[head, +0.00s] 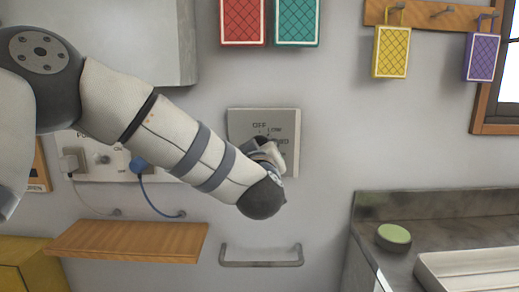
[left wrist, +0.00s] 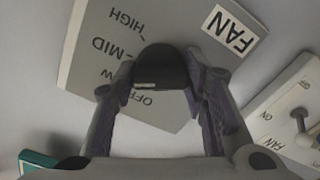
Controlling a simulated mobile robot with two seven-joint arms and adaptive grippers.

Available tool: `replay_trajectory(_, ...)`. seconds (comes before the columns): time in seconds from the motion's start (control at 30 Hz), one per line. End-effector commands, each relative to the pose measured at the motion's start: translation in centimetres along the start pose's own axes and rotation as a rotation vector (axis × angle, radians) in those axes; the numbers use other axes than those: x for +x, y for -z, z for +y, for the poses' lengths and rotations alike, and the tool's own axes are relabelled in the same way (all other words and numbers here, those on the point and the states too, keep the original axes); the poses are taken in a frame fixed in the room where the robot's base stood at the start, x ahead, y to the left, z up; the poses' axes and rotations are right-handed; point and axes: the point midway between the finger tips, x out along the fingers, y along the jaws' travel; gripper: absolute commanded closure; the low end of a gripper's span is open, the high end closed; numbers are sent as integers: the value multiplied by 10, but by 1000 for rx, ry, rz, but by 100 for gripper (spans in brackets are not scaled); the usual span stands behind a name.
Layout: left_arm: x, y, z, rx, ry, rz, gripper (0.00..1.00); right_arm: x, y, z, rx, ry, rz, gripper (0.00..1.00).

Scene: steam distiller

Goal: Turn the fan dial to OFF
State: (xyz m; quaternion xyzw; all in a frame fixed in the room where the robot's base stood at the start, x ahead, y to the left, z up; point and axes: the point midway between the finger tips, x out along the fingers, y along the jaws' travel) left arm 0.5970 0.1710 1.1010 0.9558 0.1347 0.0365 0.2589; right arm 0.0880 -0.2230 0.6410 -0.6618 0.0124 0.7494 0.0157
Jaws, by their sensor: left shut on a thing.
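The fan dial is a dark, rounded knob (left wrist: 162,66) on a pale wall plate labelled FAN (left wrist: 85,70), with OFF, LOW, MID and HIGH around it. In the head view the plate (head: 285,118) is on the wall at the centre, and the knob is hidden behind my left arm. My left gripper (left wrist: 160,84) is shut on the knob, with a finger on either side. In the head view my left gripper (head: 266,150) is mostly covered by the wrist. I cannot tell which label the knob points to. My right gripper is not in view.
A switch plate with a toggle (left wrist: 300,115) is close by in the left wrist view. Below the dial plate are a wooden shelf (head: 130,240) and a metal bar (head: 262,263). A counter with a green round object (head: 393,237) is at right. Colored boxes hang above.

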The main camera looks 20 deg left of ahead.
Motion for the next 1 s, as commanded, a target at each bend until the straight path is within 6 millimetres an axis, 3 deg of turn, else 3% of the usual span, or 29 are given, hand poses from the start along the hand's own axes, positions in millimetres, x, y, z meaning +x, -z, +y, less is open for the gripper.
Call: replay_trajectory(1.0,0,0,-1,-897,1,1,88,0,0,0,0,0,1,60)
